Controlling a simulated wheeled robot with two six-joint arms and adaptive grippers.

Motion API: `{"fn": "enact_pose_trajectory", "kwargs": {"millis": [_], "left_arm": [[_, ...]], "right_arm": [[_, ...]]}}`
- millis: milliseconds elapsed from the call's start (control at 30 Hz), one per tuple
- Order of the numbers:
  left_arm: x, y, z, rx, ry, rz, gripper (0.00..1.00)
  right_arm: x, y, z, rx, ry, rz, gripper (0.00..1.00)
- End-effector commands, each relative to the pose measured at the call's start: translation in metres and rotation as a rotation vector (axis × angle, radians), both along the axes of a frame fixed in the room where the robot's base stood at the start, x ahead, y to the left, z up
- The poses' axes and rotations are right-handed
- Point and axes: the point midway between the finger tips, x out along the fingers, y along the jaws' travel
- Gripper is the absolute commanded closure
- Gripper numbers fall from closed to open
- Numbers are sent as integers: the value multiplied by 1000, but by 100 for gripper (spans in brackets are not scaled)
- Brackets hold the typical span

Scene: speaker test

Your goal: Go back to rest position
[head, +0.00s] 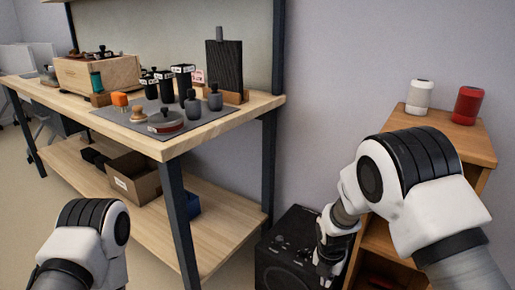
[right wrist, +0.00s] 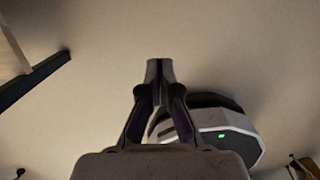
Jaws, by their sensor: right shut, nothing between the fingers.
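My right arm comes in from the right in the head view and hangs down in front of the wooden shelf unit (head: 455,135). My right gripper (head: 326,272) points downward in front of a black box with knobs on its top (head: 283,268), partly covering it. In the right wrist view the right gripper's fingers (right wrist: 160,66) meet at the tips, with nothing held. My left arm shows at the lower left of the head view, but its gripper is out of the picture.
A white can-shaped speaker (head: 419,97) and a red one (head: 467,105) stand on the shelf unit. A workbench (head: 215,122) at left holds a grey mat (head: 110,115) with several small items, and a wooden box (head: 98,75). A cardboard box (head: 133,178) sits on its lower shelf.

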Motion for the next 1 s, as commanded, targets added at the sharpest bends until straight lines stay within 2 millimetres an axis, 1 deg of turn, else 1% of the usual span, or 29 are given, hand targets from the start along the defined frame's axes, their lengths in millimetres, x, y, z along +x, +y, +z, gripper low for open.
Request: {"fn": "enact_pose_trajectory", "kwargs": {"millis": [33, 133, 267, 367, 467, 567, 667, 700, 767, 800, 867, 900, 933, 1000], "left_arm": [[0, 0, 0, 0, -1, 0, 43], [1, 0, 0, 0, -3, 0, 43], [1, 0, 0, 0, -3, -1, 43], [1, 0, 0, 0, -2, 0, 43], [1, 0, 0, 0, -2, 0, 43], [1, 0, 0, 0, -2, 0, 43], [1, 0, 0, 0, -2, 0, 43], [1, 0, 0, 0, -2, 0, 43], [1, 0, 0, 0, -2, 0, 43], [1, 0, 0, 0, -2, 0, 43], [1, 0, 0, 0, -2, 0, 43], [1, 0, 0, 0, -2, 0, 43], [1, 0, 0, 0, -2, 0, 43], [1, 0, 0, 0, -2, 0, 43]], "right_arm": [[-7, -2, -12, 3, 24, -5, 100], [-18, -6, -30, 11, 62, -19, 100], [-42, -14, -52, 15, 125, -37, 100], [-68, -21, -71, 18, 186, -53, 100], [-100, -29, -92, 22, 248, -78, 100], [-139, -38, -115, 26, 300, -161, 100], [-192, -48, -139, 22, 345, -343, 100], [-219, -52, -148, 16, 358, -463, 100], [-262, -58, -159, 0, 363, -697, 100], [-286, -61, -162, -13, 351, -866, 100], [-316, -64, -163, -28, 320, -1122, 100], [-330, -65, -162, -33, 288, -1285, 100], [-338, -65, -160, -35, 265, -1401, 100], [-349, -66, -155, -25, 203, -1644, 100]]}}
